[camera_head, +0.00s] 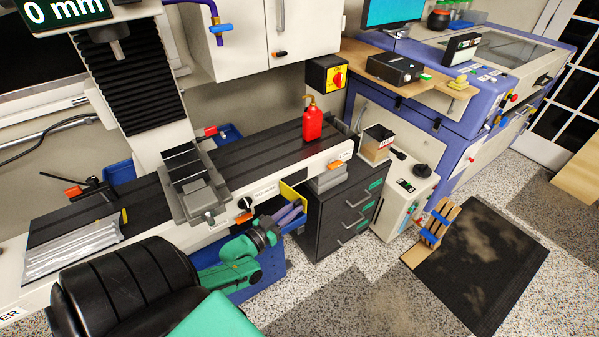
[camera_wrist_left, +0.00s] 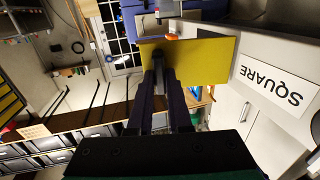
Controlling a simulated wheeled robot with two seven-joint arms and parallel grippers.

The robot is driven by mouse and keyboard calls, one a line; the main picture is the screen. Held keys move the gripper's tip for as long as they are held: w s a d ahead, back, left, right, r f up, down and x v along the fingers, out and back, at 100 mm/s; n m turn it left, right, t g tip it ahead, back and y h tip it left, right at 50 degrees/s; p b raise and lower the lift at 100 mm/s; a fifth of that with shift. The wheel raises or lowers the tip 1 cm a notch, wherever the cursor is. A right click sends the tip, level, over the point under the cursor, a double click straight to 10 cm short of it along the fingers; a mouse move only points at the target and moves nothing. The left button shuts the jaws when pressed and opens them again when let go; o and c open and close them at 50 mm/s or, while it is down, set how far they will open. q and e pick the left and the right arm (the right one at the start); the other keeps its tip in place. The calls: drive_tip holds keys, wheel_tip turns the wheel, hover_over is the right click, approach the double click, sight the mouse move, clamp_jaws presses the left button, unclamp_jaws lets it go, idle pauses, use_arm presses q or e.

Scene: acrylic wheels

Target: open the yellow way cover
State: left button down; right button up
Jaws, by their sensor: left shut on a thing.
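The yellow way cover (camera_head: 290,195) is a thin flat plate at the right end of the milling machine's table, partly hidden by my gripper in the head view. In the left wrist view it is a broad yellow panel (camera_wrist_left: 207,62) standing out beside a white machine face. My left gripper (camera_head: 301,212) reaches it from below in the head view. In the left wrist view its dark fingers (camera_wrist_left: 160,62) come together at the panel's lower left part and are shut on it. The exact contact is small and dark. My right gripper is in neither view.
The machine table (camera_head: 275,150) carries a vise (camera_head: 190,180) and a red oil can (camera_head: 312,122). A dark drawer cabinet (camera_head: 343,205) stands close to the right of my gripper. A black mat (camera_head: 480,260) lies on the floor further right. Open floor lies in front of the cabinet.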

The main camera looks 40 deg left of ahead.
use_arm(q)
drive_tip(key=s+a+m+h+b, duration=0.1)
drive_tip(key=h, duration=0.1)
drive_tip(key=s+m+g+h+b, duration=0.1)
drive_tip(key=h, duration=0.1)
drive_tip(key=shift+s+a+f+m, duration=0.1)
drive_tip(key=shift+s+a+m, duration=0.25)
drive_tip(key=shift+a+m, duration=0.05)
drive_tip(key=shift+s+a, duration=0.15)
drive_tip(key=shift+a, duration=0.1)
drive_tip(key=c, duration=0.8)
unclamp_jaws()
drive_tip(key=shift+c, duration=0.2)
drive_tip(key=shift+a, duration=0.15)
drive_tip(key=shift+s, duration=0.1)
